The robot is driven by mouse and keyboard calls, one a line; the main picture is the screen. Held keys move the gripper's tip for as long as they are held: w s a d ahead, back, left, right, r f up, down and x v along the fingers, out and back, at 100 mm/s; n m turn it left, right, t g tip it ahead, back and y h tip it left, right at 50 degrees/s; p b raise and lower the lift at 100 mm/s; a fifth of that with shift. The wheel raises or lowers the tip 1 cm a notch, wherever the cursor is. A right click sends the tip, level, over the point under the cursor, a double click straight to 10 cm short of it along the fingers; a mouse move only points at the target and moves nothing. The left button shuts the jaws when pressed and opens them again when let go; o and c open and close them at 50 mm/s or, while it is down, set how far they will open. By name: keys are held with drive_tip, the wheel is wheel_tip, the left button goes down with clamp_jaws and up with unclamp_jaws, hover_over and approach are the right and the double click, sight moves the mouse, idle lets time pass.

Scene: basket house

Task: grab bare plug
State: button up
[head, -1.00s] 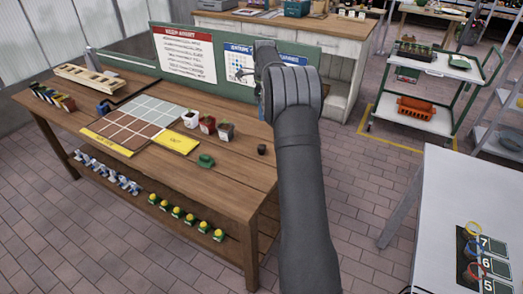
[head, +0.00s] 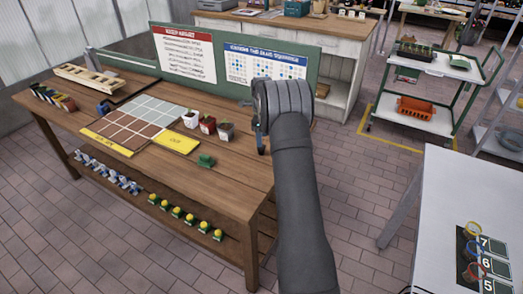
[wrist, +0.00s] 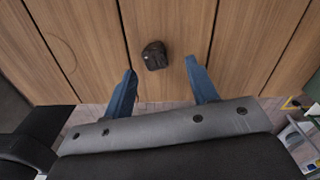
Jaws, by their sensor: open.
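The bare plug is a small dark brown, block-like lump (wrist: 155,56) on the wooden bench top in the wrist view. My gripper (wrist: 160,70) is open, with one blue finger to each side of the plug's line. The plug stands just beyond the fingertips in the picture, a little left of the middle of the gap. Nothing is between the fingers' shafts.
On the bench (head: 225,175), a green piece (head: 205,161) lies left of my gripper. Several potted seedlings (head: 207,124) stand behind it, beside a tiled board (head: 142,121) and a yellow card (head: 176,144). A green board with posters (head: 185,54) rises along the back edge.

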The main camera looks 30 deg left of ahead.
sight(261, 150)
drive_tip(key=f, duration=0.5)
drive_tip(key=shift+s+d, duration=0.1)
drive_tip(key=shift+s, duration=0.2)
drive_tip(key=c, duration=1)
